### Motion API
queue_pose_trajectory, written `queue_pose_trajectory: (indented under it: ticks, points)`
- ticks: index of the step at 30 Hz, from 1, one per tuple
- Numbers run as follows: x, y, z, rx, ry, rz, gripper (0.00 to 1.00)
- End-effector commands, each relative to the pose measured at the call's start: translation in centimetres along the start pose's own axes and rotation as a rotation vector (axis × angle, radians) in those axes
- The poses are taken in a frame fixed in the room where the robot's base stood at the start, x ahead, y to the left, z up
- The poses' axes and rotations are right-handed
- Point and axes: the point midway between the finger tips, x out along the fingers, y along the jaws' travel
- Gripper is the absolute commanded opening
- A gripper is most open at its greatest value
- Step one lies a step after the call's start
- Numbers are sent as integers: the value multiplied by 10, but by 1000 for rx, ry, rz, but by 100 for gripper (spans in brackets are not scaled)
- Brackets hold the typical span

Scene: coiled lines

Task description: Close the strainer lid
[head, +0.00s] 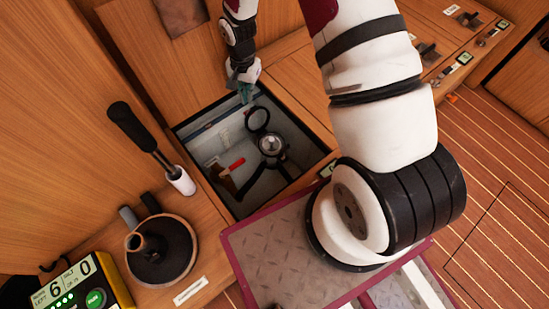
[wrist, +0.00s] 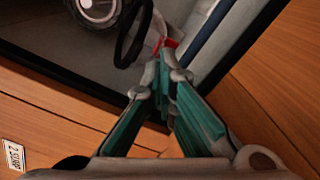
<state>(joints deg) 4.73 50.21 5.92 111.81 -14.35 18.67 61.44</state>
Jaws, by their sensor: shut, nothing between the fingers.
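The strainer (head: 270,146) is a dark round body with a pale centre, down inside an open locker in the floor. Its ring-shaped lid (head: 249,122) stands tilted up, open, at the upper left of the body. In the wrist view the lid shows as a dark, thin ring edge (wrist: 121,52), with the strainer's bright top (wrist: 97,11) to its left. My gripper (head: 245,96) is at the locker's far edge, just above the lid in the head view. In the wrist view its green fingertips (wrist: 162,66) are together and empty, a little right of the lid; I cannot tell whether they touch it.
The locker's dark rim (head: 186,126) surrounds the opening. A red-handled item (head: 233,166) lies inside, left of the strainer. A black-handled lever (head: 144,138), a round black fitting (head: 160,262) and a yellow counter box (head: 82,287) stand to the left.

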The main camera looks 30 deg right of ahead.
Motion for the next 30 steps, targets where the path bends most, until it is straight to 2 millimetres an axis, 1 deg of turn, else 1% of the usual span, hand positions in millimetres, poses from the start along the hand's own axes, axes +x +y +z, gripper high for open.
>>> queue_pose_trajectory:
  ticks: [8,30]
  points:
    - [3,0,0,0,0,0,0]
    - [37,0,0,0,0,0,0]
